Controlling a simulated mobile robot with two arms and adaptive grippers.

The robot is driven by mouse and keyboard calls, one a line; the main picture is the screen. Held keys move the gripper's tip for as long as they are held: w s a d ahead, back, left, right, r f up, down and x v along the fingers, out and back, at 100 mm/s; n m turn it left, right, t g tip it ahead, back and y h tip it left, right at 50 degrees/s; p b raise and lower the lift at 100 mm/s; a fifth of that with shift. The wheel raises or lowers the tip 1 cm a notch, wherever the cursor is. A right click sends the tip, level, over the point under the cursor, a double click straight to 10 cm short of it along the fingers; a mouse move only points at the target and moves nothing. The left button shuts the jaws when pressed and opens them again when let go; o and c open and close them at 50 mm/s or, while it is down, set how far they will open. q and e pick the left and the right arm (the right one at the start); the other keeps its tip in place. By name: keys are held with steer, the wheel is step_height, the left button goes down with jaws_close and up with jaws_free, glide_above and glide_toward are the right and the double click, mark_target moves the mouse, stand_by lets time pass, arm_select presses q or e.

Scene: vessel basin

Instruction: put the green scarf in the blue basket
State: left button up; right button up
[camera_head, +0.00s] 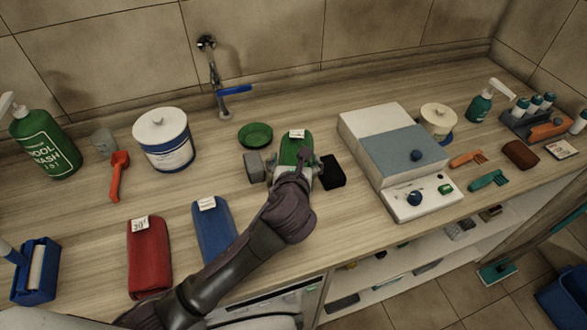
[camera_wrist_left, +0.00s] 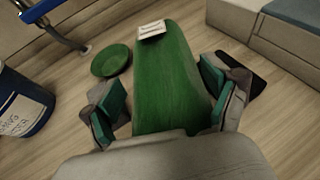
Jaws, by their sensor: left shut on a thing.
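The green scarf (camera_head: 296,143) is a folded green bundle with a white tag, lying on the wooden counter in the head view. It also shows in the left wrist view (camera_wrist_left: 168,65), running away from me between the fingers. My left gripper (camera_head: 293,168) is over its near end and shut on it, with one green-padded finger on each side in the left wrist view (camera_wrist_left: 163,97). The scarf appears to rest on the counter. A blue basket (camera_head: 563,297) stands on the floor at the lower right, partly cut off by the picture edge. My right gripper is not in view.
A blue folded cloth (camera_head: 213,230) and a red one (camera_head: 149,255) lie left. A white-and-blue device (camera_head: 393,148) stands right. The tap (camera_head: 216,80) is behind.

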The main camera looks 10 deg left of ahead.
arm_select(q)
steer(key=shift+w+a+f, duration=0.1)
steer(key=shift+a+f, duration=0.05)
steer(key=shift+f, duration=1.9)
steer(key=o, duration=1.1)
steer(key=shift+f, duration=0.15)
steer(key=shift+o, duration=0.2)
